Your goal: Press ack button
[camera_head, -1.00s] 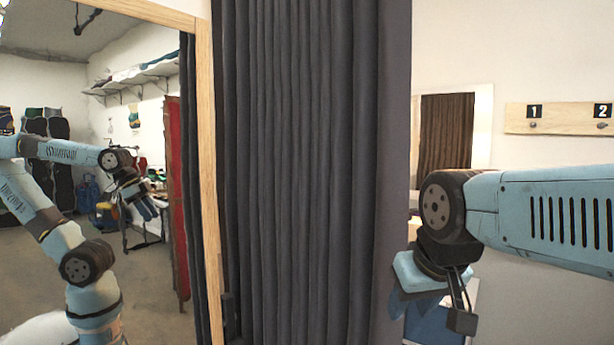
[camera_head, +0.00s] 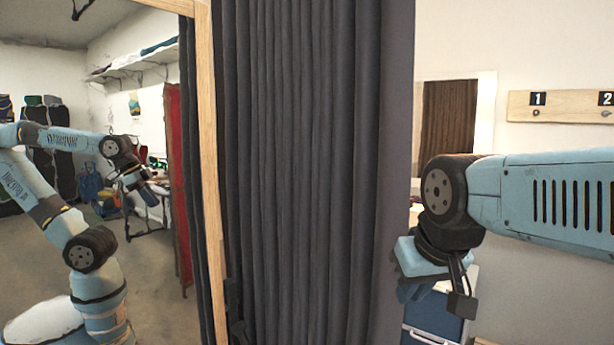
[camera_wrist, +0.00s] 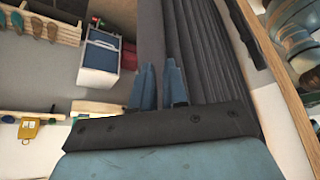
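I cannot make out an ack button in either view. My gripper (camera_head: 412,290) hangs at the end of my arm on the right of the head view, pointing down. In the wrist view its two blue fingers (camera_wrist: 160,66) stand side by side with a narrow gap between them and nothing seen in it. The dark curtain and a blue-and-white cabinet (camera_wrist: 100,56) lie beyond them. The cabinet also shows partly behind my gripper in the head view (camera_head: 436,315).
A dark curtain (camera_head: 305,150) fills the middle. A wood-framed mirror (camera_head: 206,120) at left reflects my arm and the room. A numbered hook rail (camera_head: 565,106) is on the right wall. A yellow object (camera_wrist: 28,128) hangs at left in the wrist view.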

